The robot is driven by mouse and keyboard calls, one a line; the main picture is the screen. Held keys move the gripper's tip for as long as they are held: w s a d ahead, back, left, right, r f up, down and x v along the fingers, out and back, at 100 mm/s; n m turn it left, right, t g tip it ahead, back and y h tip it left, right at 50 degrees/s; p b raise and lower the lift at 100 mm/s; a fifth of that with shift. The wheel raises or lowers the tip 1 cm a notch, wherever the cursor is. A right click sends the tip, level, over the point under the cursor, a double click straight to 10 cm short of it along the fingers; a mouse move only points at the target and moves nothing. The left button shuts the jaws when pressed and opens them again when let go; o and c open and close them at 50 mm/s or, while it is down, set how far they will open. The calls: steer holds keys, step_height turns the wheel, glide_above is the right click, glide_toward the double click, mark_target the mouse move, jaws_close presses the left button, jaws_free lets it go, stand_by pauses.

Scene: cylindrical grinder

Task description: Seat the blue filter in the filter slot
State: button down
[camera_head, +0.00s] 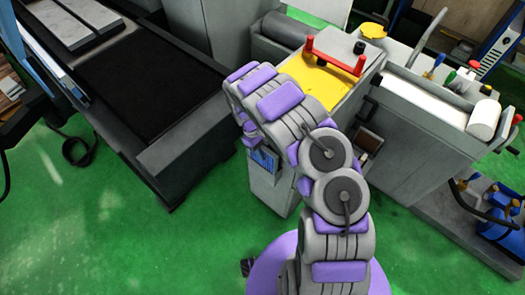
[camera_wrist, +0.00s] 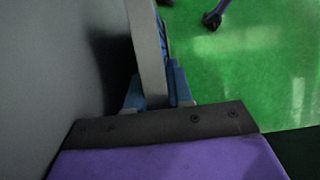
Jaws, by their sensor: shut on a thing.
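The blue filter (camera_head: 264,160) is a thin panel. In the head view it shows partly beneath the end of my arm, in front of the grey machine cabinet. In the wrist view its grey edge (camera_wrist: 147,50) points away from my gripper (camera_wrist: 157,92), with a strip of blue along its right side. The gripper's bluish fingers are shut on the filter, one on each side. A large grey surface fills the left of the wrist view, with a dark shadow beside the filter. I cannot make out the filter slot for sure. My arm hides part of the cabinet.
The grey cabinet (camera_head: 268,188) has a yellow top (camera_head: 317,82) with a red handle (camera_head: 335,58). A dark machine bed (camera_head: 150,90) stands at left. A long grey unit (camera_head: 425,125) stands at right, near blue equipment (camera_head: 500,220). Green floor (camera_head: 130,235) is open at lower left.

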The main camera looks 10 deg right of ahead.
steer(key=shift+f+b, duration=1.4)
steer(key=shift+f, duration=1.85)
steer(key=c, duration=0.9)
jaws_free()
steer(key=p+v, duration=0.2)
steer(key=v, duration=1.5)
steer(key=shift+r+p, duration=0.2)
steer(key=shift+p, duration=0.15)
